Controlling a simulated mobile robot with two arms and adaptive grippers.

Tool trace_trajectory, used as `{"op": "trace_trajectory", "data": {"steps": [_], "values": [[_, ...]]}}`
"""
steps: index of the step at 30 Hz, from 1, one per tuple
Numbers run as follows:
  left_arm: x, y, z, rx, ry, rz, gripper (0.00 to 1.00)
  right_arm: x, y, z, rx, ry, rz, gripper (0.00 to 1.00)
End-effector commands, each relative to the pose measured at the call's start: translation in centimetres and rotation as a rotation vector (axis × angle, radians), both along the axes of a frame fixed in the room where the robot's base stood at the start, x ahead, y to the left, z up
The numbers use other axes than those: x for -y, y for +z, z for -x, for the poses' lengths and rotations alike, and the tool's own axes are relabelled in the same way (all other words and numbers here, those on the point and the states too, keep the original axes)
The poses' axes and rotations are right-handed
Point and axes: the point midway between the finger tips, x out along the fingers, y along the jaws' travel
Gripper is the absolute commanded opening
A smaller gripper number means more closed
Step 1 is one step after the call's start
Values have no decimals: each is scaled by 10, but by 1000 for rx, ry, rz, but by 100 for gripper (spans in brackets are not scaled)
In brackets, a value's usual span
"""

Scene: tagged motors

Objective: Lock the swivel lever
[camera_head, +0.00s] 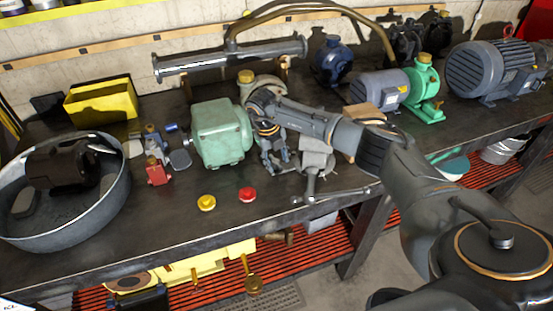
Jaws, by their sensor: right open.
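A grey bench vise (317,158) stands at the front edge of the dark workbench, with its long handle bar (338,194) lying out to the right. I cannot pick out the swivel lever for certain; the vise's base is partly hidden by my right gripper and the vise body. My right gripper (277,170) points down just left of the vise, fingers apart and with nothing seen between them. I cannot tell whether it touches the vise. My left gripper is out of view.
A green motor (221,133) stands close left of my right gripper. Yellow (206,203) and red (248,195) knobs lie on the bench (160,222) in front. A round metal tub (112,207) is at left. Blue (379,88) and grey (492,68) motors stand at right.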

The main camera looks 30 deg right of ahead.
Motion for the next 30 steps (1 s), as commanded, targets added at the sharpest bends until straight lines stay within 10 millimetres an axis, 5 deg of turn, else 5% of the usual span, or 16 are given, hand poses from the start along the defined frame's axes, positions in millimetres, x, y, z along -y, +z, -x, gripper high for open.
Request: {"op": "trace_trajectory", "data": {"steps": [1, 8, 29, 30], "values": [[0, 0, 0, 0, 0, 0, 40, 0, 0, 0, 0, 0, 0, 42], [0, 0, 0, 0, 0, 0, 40, 0, 0, 0, 0, 0, 0, 0], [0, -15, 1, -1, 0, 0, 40, -3, 0, -1, -1, -205, 1, 0], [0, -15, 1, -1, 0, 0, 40, -3, 0, -2, -1, -205, 1, 27]]}}
